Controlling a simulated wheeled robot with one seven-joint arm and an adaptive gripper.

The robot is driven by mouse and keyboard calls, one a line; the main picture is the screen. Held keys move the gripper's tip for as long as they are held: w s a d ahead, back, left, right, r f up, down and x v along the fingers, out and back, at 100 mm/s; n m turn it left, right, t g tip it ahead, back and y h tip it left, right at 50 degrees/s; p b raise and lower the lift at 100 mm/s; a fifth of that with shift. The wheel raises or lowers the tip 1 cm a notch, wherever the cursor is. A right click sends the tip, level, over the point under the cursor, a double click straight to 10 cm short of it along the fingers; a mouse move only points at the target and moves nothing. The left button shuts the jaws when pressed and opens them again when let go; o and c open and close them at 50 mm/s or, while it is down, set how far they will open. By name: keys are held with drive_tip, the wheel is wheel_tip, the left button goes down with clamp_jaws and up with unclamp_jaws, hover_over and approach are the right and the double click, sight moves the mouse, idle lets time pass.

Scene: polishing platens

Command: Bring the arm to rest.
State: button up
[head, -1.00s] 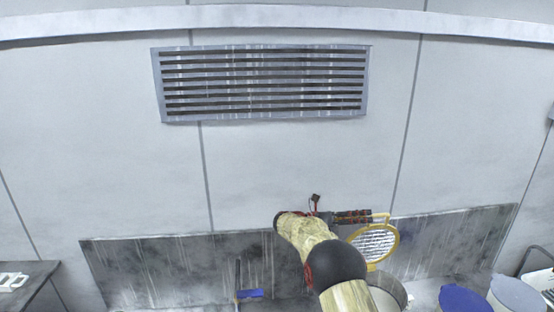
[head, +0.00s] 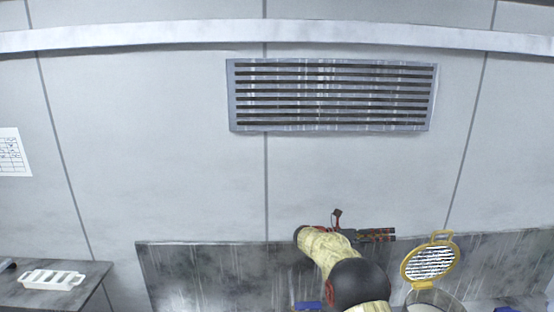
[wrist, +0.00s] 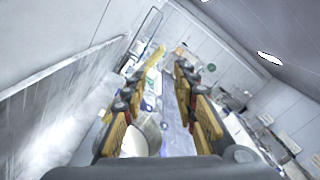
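My gripper (head: 378,235) is held up in front of the back wall, above the dark splash panel, and points right in the head view. In the wrist view its two yellow-padded fingers (wrist: 161,82) stand apart with a clear gap and nothing held between them. My arm comes up from the bottom of the head view and hides part of the panel. The yellow-rimmed round strainer (head: 430,262) is to the right of the gripper and apart from it.
A round vessel (head: 437,300) is under the strainer. A white slotted tray (head: 52,280) sits on a dark table (head: 95,280) at left. A slatted vent (head: 332,95) and a paper sheet (head: 12,152) are on the wall. The air above the gripper is clear.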

drive_tip(key=s+a+f+m+g+y+b, duration=0.1)
drive_tip(key=s+f+m+y, duration=0.25)
drive_tip(key=f, duration=0.45)
drive_tip(key=s+a+f+m+y, duration=0.1)
drive_tip(key=s+f+m+y, duration=0.1)
drive_tip(key=s+f+m, duration=0.4)
drive_tip(key=s+a+f+m+t+y+b, duration=0.2)
drive_tip(key=s+a+f+m+y+b, duration=0.2)
drive_tip(key=s+b, duration=0.6)
drive_tip(key=s+a+f+m+t+y+b, duration=0.1)
drive_tip(key=s+a+f+m+y+b, duration=0.3)
drive_tip(key=s, duration=1.2)
drive_tip(key=s+a+f+m+t+y+b, duration=0.2)
drive_tip(key=s+a+f+m+y+b, duration=0.2)
drive_tip(key=s+b, duration=0.9)
drive_tip(key=a+f+m+b, duration=0.2)
drive_tip(key=m+b, duration=0.1)
drive_tip(key=m, duration=0.1)
drive_tip(key=shift+s+a+t, duration=0.25)
drive_tip(key=shift+s+t, duration=0.05)
drive_tip(key=shift+s, duration=0.05)
drive_tip(key=shift+y, duration=0.25)
